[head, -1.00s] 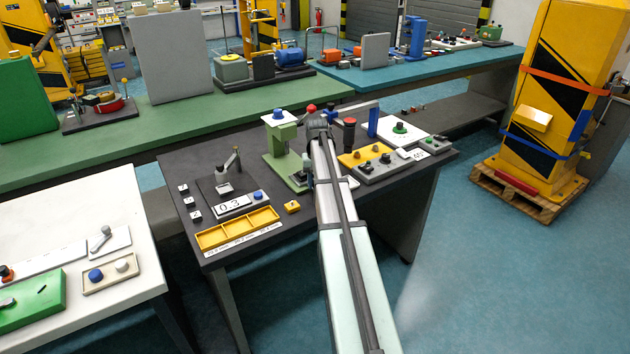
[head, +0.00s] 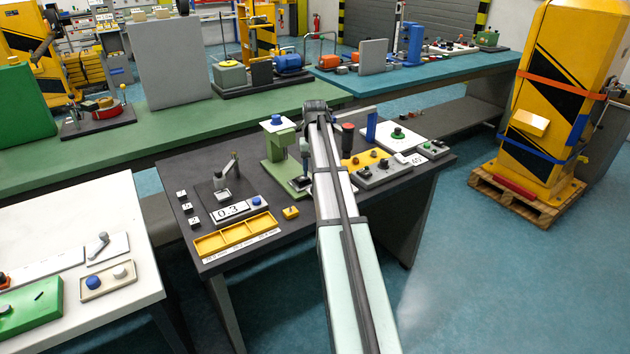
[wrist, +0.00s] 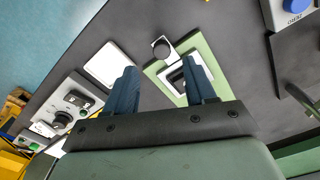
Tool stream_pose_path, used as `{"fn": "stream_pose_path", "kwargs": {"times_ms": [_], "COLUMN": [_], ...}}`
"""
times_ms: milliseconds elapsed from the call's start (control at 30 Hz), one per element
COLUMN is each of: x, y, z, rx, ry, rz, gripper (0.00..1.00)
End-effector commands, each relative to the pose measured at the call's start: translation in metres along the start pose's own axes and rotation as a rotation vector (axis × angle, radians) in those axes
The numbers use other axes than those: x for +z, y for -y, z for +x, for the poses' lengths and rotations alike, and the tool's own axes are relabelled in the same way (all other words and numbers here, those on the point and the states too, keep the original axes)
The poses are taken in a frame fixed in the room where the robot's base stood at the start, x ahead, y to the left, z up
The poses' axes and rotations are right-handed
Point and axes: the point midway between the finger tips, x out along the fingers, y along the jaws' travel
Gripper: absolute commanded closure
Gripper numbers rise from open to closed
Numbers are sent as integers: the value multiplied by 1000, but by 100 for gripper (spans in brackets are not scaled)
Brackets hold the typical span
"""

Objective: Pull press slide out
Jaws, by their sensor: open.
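The green press (head: 278,150), with a blue knob on top, stands at the middle of the dark table. My gripper (wrist: 160,64) is open and empty, pointing down. I see no contact with the handle. In the head view my arm hides most of the gripper and slide.
A yellow sectioned tray (head: 237,235) and a 0.3 display box (head: 236,208) sit left of the press on the dark table (head: 205,160). A grey control box (head: 383,172) stands to the right. A white plate (wrist: 109,66) lies left of the slide in the wrist view.

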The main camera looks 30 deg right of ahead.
Motion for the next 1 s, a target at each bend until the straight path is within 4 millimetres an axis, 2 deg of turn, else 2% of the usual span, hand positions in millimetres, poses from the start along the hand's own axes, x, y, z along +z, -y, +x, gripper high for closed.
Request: {"fn": "stream_pose_path", "kwargs": {"times_ms": [33,200,400,1000], "x": [-1,-1,0,0], "y": [0,0,0,0], "z": [-10,-37,-55,-60], "rx": [0,0,0,0], "ry": [-2,-1,0,1], "rz": [0,0,0,0], "gripper": [45,45,45,45]}}
